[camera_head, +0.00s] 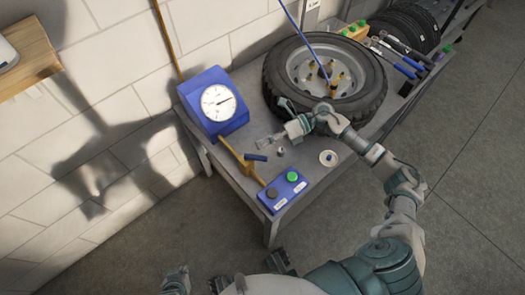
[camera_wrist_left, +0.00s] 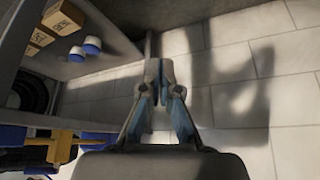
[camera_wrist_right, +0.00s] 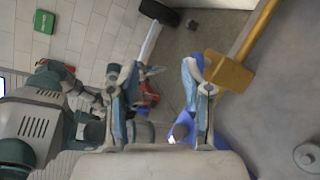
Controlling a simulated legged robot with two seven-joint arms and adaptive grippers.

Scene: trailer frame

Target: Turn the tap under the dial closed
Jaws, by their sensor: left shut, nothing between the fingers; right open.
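The dial (camera_head: 218,103) is a round white gauge on a blue box at the bench's back left. In the right wrist view, the yellow tap body (camera_wrist_right: 228,72) is close beside the right-hand finger; I cannot clearly make out the handle there. My left gripper (camera_wrist_left: 160,72) is shut and empty, away from the tap, facing the white wall.
A blue box (camera_head: 283,190) with a green and a dark button sits at the bench's front corner. A metal nut (camera_head: 281,151) and a small round dish (camera_head: 327,157) lie nearby. A large tyre (camera_head: 372,95) fills the bench behind my right arm.

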